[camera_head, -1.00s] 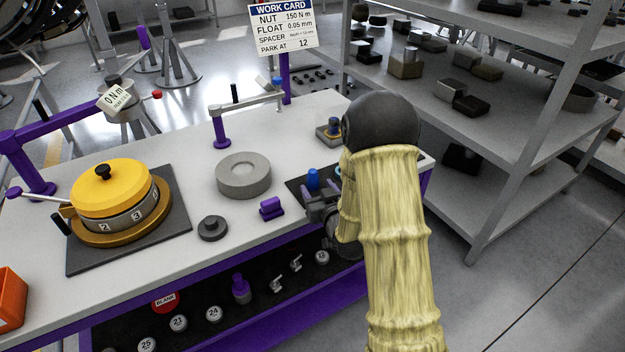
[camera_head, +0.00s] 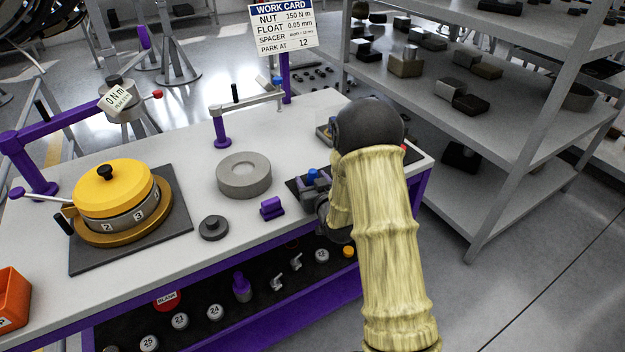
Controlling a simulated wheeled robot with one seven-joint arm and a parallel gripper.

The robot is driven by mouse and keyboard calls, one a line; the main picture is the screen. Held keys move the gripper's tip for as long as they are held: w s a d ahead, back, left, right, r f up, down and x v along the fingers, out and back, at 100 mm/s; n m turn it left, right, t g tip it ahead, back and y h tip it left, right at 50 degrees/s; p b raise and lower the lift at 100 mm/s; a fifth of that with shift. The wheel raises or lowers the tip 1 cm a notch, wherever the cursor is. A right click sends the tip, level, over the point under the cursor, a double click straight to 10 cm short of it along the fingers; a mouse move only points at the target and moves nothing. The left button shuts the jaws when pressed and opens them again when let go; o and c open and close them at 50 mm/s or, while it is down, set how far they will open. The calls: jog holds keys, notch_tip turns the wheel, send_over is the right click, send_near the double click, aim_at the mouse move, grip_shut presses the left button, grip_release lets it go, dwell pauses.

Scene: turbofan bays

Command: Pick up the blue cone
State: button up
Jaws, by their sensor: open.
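My arm, in a pale yellow sleeve, hides the right end of the mat.
A purple block (camera_head: 271,208), a dark round knob (camera_head: 213,228) and a grey ring (camera_head: 244,175) stand left of the gripper. A yellow-topped device (camera_head: 115,188) is at the bench's left. A purple post with an arm (camera_head: 221,130) rises behind. Shelves (camera_head: 470,130) stand at right.

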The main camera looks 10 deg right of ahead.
aim_at(312, 170)
jog(key=c, duration=1)
jog(key=shift+c, duration=0.2)
notch_tip(312, 170, up, 10)
jog(key=shift+r, duration=0.1)
